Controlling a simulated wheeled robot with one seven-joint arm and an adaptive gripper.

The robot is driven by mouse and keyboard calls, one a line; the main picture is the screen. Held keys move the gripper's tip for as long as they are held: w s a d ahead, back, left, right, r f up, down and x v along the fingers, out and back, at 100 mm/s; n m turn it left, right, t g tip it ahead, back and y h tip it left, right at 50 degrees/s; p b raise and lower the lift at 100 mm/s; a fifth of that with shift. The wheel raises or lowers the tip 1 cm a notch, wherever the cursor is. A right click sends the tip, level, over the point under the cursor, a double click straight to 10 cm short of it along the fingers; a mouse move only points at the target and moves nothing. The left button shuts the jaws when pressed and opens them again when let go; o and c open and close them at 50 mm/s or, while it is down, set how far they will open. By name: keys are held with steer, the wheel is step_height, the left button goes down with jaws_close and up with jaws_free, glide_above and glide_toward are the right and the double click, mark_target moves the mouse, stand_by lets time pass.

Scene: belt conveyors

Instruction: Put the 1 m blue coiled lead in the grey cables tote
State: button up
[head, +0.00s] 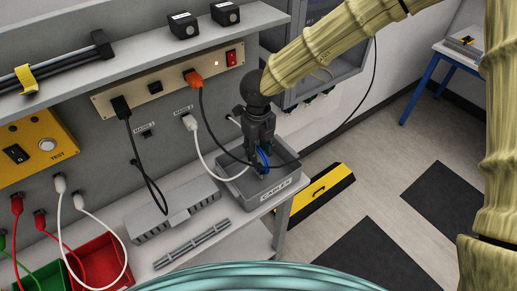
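The grey cables tote (256,197), labelled "CABLES", stands at the right end of the workbench. My gripper (258,166) points down over the tote, with its fingertips low at the tote's top. The blue coiled lead (263,157) shows as a small upright loop at the fingers, above the tote's rim. My gripper appears shut on it. The fingers hide part of the lead, and I cannot tell whether its lower part touches the tote's floor.
A grey slotted tray (172,210) is left of the tote. Red (100,262) and green (45,280) bins stand at the lower left. A shelf (150,50) overhangs the panel.

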steer(key=shift+r, duration=0.15)
step_height(320, 180, up, 12)
steer(key=b, duration=0.3)
